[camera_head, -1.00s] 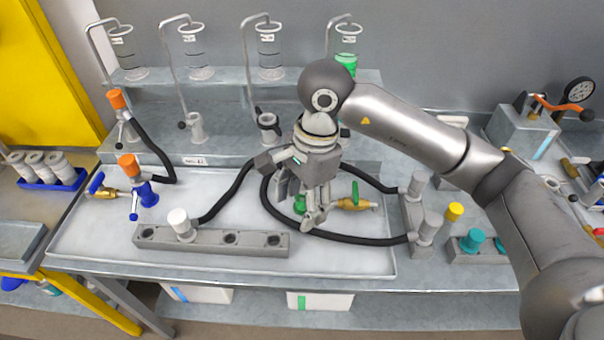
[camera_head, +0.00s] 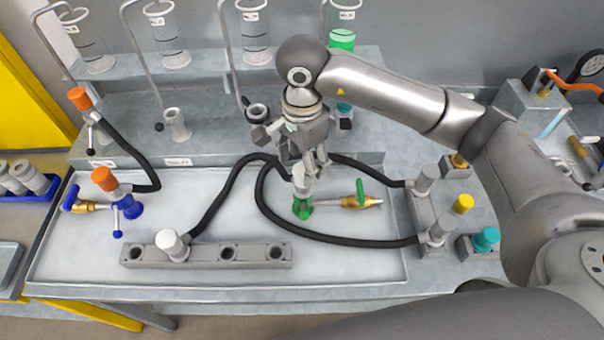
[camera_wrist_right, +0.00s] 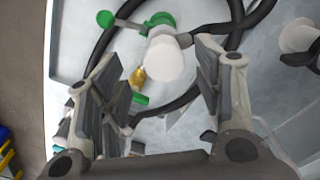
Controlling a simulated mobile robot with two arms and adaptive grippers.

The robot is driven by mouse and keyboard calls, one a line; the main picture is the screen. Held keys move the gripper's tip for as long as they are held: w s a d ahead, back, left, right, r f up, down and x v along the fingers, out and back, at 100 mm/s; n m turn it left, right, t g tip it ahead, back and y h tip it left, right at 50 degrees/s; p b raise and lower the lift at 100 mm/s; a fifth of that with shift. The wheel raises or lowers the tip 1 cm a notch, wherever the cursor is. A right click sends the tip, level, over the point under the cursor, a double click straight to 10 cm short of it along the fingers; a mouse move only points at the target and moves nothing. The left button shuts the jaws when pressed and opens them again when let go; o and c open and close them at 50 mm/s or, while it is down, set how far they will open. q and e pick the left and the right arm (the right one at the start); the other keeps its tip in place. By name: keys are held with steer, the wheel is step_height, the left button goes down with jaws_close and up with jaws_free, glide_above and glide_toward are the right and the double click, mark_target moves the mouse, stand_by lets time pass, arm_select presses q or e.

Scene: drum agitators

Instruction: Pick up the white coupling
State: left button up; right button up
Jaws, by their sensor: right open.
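A white coupling (camera_head: 299,182) stands upright on a green fitting (camera_head: 302,208) on the tray, just below my right gripper (camera_head: 314,168). In the right wrist view the white coupling (camera_wrist_right: 164,62) shows end-on, ahead of the open fingers and between their lines. My right gripper (camera_wrist_right: 160,95) is open and empty, and I see no contact with the coupling. In the head view the fingers partly cover the coupling's top. Another white-topped coupling (camera_head: 170,242) sits in the grey block (camera_head: 205,256) at front left. My left gripper is not in view.
Black hoses (camera_head: 340,240) loop around the green fitting. A brass valve with a green handle (camera_head: 360,200) lies right beside it. A shelf with glass cylinders (camera_head: 168,45) stands behind. The metal tray (camera_head: 330,272) is bare at its front right.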

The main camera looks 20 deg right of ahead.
mark_target(303, 168)
steer(key=shift+s+f, duration=0.15)
steer(key=shift+f, duration=0.5)
steer(key=f+p, duration=0.2)
steer(key=f, duration=0.1)
steer(key=f+p, duration=0.1)
steer(key=shift+w+d+f, duration=0.15)
steer(key=shift+w, duration=0.2)
steer(key=shift+f, duration=0.45)
steer(key=shift+w, duration=0.1)
steer(key=shift+c, duration=1)
steer(key=c, duration=0.5)
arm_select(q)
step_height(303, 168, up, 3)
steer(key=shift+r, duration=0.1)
arm_select(e)
jaws_close()
